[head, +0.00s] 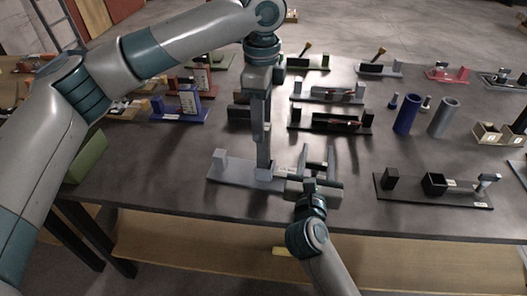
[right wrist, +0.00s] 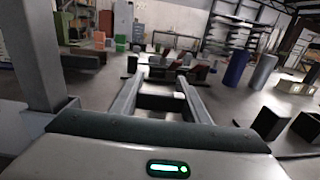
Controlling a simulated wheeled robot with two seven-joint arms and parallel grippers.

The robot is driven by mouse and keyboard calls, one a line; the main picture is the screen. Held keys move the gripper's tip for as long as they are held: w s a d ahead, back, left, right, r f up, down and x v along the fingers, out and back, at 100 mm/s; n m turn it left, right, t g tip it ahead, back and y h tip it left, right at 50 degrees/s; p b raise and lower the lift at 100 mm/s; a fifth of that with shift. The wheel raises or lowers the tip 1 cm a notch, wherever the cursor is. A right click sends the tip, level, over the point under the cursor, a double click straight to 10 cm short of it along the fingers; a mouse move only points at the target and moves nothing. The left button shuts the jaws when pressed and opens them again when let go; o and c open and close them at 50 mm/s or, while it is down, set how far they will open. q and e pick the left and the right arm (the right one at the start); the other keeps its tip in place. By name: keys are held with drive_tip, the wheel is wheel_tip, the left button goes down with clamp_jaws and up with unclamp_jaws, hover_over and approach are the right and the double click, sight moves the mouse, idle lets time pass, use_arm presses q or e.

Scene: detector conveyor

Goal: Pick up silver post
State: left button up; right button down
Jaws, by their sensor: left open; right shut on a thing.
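A light silver-grey post (head: 220,158) stands upright at the left end of a grey base plate (head: 233,178) near the table's front edge. Another silver post (head: 486,182) with a wider top stands at the right end of a black fixture; I cannot tell which the task names. My left gripper (head: 263,172) points straight down over the grey plate, open, right of its left post. My right gripper (head: 318,160) reaches in from the front at the plate's right end, shut on a small dark-and-grey piece; its fingers also show in the right wrist view (right wrist: 159,90). The piece is mostly hidden.
A black fixture (head: 412,194) lies to the right. Blue (head: 407,115) and grey (head: 444,117) cylinders stand behind it. Several other fixtures fill the back of the table (head: 330,215). A green block (head: 86,158) is at the left edge.

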sight(264, 144)
use_arm(q)
drive_tip(key=shift+f, duration=1.5)
drive_tip(key=shift+f, duration=0.1)
drive_tip(key=shift+w+d+f, duration=0.1)
drive_tip(key=shift+w+f, duration=0.05)
drive_tip(key=shift+f, duration=1.1)
drive_tip(key=shift+w+d+f, duration=0.1)
drive_tip(key=shift+w+f, duration=0.05)
drive_tip(key=shift+f, duration=1.1)
clamp_jaws()
drive_tip(key=shift+r, duration=0.2)
wheel_tip(264, 144, up, 7)
drive_tip(key=shift+r, duration=0.1)
drive_tip(key=s+a, duration=0.2)
drive_tip(key=s, duration=1.5)
drive_tip(key=shift+s+a+f, duration=0.25)
drive_tip(key=shift+s+a, duration=0.1)
drive_tip(key=shift+s, duration=0.05)
